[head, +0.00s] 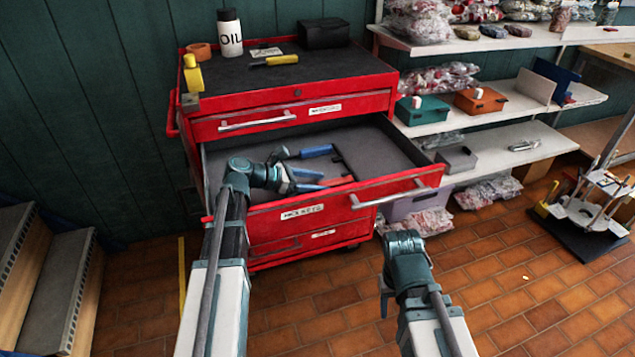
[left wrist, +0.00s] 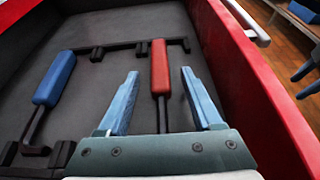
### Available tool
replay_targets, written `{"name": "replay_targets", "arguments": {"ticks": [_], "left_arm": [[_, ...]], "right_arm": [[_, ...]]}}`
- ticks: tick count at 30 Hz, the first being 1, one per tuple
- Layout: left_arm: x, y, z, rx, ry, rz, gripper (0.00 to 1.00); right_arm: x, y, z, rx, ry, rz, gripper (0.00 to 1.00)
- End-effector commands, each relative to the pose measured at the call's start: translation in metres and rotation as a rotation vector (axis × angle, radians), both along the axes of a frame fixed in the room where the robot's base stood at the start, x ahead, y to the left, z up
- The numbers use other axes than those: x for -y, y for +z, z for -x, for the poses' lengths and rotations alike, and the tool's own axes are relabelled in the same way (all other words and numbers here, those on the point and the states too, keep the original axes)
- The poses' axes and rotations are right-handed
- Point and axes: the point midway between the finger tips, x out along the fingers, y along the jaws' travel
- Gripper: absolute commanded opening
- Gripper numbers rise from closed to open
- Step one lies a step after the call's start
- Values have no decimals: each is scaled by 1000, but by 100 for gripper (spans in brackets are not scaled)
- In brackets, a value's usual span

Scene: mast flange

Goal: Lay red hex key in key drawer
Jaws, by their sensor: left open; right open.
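The key drawer (head: 375,150) is pulled open in the red tool cabinet. The red hex key lies inside, near the drawer's front wall; its red handle (left wrist: 160,68) and dark shaft (left wrist: 162,115) show in the left wrist view, and its handle (head: 337,181) is partly visible in the head view. My left gripper (head: 322,180) is inside the drawer with open fingers (left wrist: 158,85), one on each side of the key and apart from it. A blue hex key (left wrist: 54,78) lies to the left. My right gripper (head: 388,290) is in front of the cabinet, its fingers mostly hidden.
A black slotted holder (left wrist: 115,48) lies on the drawer floor. An oil bottle (head: 229,33), tape roll and yellow-handled tool (head: 277,61) are on the cabinet top. Shelves (head: 470,120) stand at right, steps (head: 45,270) at left. The drawer's right side is bare.

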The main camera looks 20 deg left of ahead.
Motion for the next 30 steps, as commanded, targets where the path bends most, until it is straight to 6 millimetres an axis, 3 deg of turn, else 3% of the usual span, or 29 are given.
{"name": "replay_targets", "arguments": {"ticks": [7, 21, 30], "left_arm": [[-11, 7, 7, 0, 3, 0, 67], [-84, 45, 56, 0, 3, 0, 67], [-104, 53, 71, 0, 0, 0, 67]], "right_arm": [[0, 8, 0, 0, 0, 0, 50], [0, 45, 0, 0, 0, 0, 50], [0, 53, 0, 0, 0, 0, 50]]}}
